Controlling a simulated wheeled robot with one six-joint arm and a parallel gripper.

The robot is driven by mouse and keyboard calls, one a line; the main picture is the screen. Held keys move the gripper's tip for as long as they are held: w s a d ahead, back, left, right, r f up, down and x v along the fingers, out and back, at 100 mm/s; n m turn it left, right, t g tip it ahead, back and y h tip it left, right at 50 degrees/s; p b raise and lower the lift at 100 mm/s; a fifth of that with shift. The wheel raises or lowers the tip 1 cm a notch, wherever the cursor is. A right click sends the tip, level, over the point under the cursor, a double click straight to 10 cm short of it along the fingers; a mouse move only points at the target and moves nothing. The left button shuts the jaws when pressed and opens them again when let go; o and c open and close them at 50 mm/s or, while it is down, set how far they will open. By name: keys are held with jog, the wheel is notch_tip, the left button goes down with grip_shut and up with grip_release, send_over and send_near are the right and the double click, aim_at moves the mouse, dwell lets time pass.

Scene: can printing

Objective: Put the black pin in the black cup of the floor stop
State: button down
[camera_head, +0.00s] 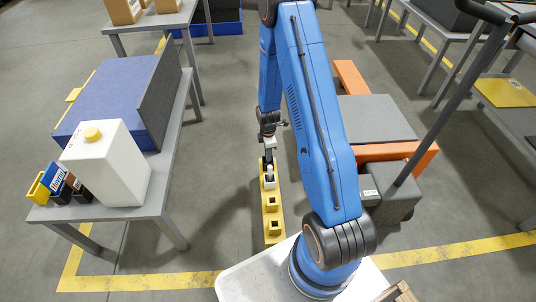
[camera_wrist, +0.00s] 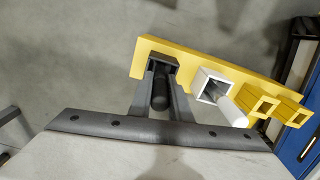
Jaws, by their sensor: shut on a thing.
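The floor stop is a long yellow bar (camera_wrist: 210,62) with a row of square cups; it also shows on the floor in the head view (camera_head: 273,240). The black cup (camera_wrist: 164,57) is at the bar's left end in the wrist view. My gripper (camera_wrist: 162,80) is shut on the black pin (camera_wrist: 160,97), with its fingertips at the black cup. The pin's far end is hidden at the cup, so I cannot tell how deep it is. A white pin (camera_wrist: 232,111) stands in the white cup (camera_wrist: 205,83) beside it. In the head view my gripper (camera_head: 269,158) covers the black cup.
Two yellow cups (camera_wrist: 262,106) at the bar's other end look empty. A table at left holds a white jug (camera_head: 107,165) and a blue box (camera_head: 110,95). An orange frame with a grey top (camera_head: 375,118) stands right of my arm. The floor around the bar is clear.

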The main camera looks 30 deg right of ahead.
jog(key=c, duration=1.6)
grip_release()
jog(key=shift+f, duration=0.1)
jog(key=shift+c, duration=0.2)
